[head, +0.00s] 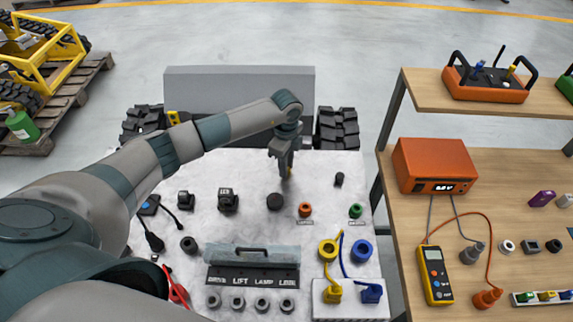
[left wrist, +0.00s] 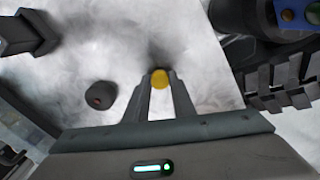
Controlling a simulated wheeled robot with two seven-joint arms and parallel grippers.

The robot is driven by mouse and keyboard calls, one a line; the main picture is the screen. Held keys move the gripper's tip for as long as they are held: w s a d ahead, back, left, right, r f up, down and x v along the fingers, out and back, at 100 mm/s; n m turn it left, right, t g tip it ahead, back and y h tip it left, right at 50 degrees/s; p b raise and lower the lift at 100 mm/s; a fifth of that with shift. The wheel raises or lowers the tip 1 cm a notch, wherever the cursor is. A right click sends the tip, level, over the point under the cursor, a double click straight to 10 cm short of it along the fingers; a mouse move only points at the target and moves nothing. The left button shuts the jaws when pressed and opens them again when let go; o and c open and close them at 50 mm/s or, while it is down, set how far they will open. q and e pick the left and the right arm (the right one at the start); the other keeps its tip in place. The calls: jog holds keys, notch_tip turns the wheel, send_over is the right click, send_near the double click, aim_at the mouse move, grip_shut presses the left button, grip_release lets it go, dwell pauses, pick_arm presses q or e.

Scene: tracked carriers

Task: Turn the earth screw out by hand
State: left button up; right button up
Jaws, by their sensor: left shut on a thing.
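My left gripper (head: 284,172) reaches down to the far part of the pale work surface (head: 235,172) on the tracked carrier. In the left wrist view its two fingers (left wrist: 160,85) are shut on a small yellow round piece, the earth screw (left wrist: 160,78). In the head view only a little yellow of the earth screw (head: 289,175) shows at the fingertips. The fingers hide most of it, and I cannot tell how far it is turned out. My right gripper is not in view.
A dark knob (head: 275,201), an orange socket (head: 305,209) and a green socket (head: 355,211) stand near the gripper. A small black cap (head: 339,179) is to its right. A bench (head: 500,225) with an orange box (head: 435,165) stands at the right.

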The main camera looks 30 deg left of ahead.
pick_arm(q)
jog(key=shift+s+d+r+n+p, duration=0.1)
jog(key=shift+n+p, duration=0.65)
jog(key=shift+n, duration=0.45)
jog(key=shift+f+n+p, duration=0.2)
jog(key=shift+n+p, duration=0.2)
jog(key=shift+n, duration=0.6)
jog(key=o, duration=0.9)
